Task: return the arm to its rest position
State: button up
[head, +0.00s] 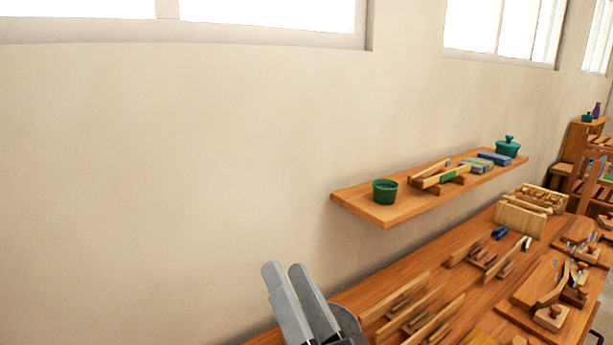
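My gripper (289,283) shows at the bottom of the head view, left of centre. Its two grey fingers point up, with a narrow gap showing between their tips. Nothing shows between the fingers. It stands in front of the plain wall, at the left end of the wooden workbench (452,262). The rest of the arm is mostly out of view below the frame.
A wooden wall shelf (408,206) holds a green pot (385,191), wooden tools and a lidded teal pot (508,147). The bench carries wooden racks, a wooden crate (521,219) and a board with tools (540,290). The wall (180,170) at left is bare.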

jog(key=s+d+f+m+h+b, duration=0.1)
jog(key=s+d+f+h, duration=0.4)
jog(key=d+f, duration=0.25)
jog(key=s+d+f+m+h+b, duration=0.1)
jog(key=s+d+f+h, duration=0.45)
jog(key=d+f, duration=0.2)
jog(key=s+d+f+n+g+b, duration=0.1)
jog(key=s+d+f+g, duration=0.1)
jog(key=s+f, duration=0.5)
jog(key=s+d+f+n+g+b, duration=0.1)
jog(key=s+d+f, duration=0.4)
jog(key=s, duration=0.8)
notch_tip(320, 180, down, 3)
jog(key=shift+f+n+g+h, duration=0.2)
jog(key=shift+n+g+h, duration=0.15)
jog(key=shift+n+g, duration=0.55)
jog(key=shift+s, duration=0.1)
